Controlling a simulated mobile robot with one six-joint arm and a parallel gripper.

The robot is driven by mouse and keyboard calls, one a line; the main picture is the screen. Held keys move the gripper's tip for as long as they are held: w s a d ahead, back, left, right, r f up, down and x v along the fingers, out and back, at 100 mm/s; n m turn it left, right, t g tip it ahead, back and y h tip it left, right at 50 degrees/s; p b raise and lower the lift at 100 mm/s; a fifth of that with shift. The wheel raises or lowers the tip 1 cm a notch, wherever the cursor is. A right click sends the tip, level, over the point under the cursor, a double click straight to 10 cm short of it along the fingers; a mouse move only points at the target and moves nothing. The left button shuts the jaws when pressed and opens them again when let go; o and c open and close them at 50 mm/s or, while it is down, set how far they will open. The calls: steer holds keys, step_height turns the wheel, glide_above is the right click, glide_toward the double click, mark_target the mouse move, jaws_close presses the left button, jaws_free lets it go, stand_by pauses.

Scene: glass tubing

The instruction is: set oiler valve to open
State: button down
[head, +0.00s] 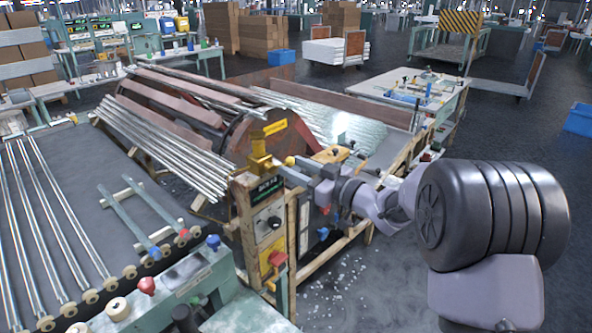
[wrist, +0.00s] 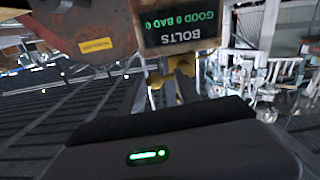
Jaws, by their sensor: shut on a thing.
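A yellow fitting, which looks like the oiler valve (head: 261,156), stands on top of the wooden post at the machine's corner, above a black sign. My gripper (head: 291,173) reaches in from the right and is at the fitting's right side, just above the sign. In the wrist view, yellow parts (wrist: 184,84) show just beyond the dark gripper body, below the upside-down sign. My gripper appears shut on a yellow part of the valve. Its fingertips are mostly hidden, and the lever's exact angle cannot be told.
The black sign (head: 266,188) with green text is close below my gripper; it also shows in the wrist view (wrist: 180,29). A control panel (head: 268,222) with a dial is below it. Glass tubes (head: 160,145) lie on the left. Broken glass litters the floor.

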steer(key=r+n+b, duration=0.1)
steer(key=n, duration=0.1)
steer(key=n+b, duration=0.1)
steer(key=n, duration=0.2)
steer(key=r+n+b, duration=0.1)
steer(key=n, duration=0.1)
steer(key=shift+s+a+r+n+b, duration=0.2)
steer(key=shift+s+r+n+b, duration=0.1)
steer(key=shift+r+b, duration=0.1)
steer(key=shift+s+a+r+n+b, duration=0.3)
steer(key=shift+n+b, duration=0.45)
steer(key=shift+n, duration=0.55)
steer(key=shift+s+a+r+n+b, duration=0.15)
steer(key=shift+s+r+n+b, duration=0.2)
steer(key=shift+n+b, duration=0.7)
steer(key=shift+s+a+r+n+b, duration=0.25)
steer(key=shift+s+r+n+b, duration=0.15)
steer(key=shift+n, duration=1.15)
steer(key=c, duration=0.9)
jaws_free()
steer(key=shift+c, duration=0.2)
steer(key=shift+w+a+f, duration=0.1)
steer(key=shift+f, duration=0.1)
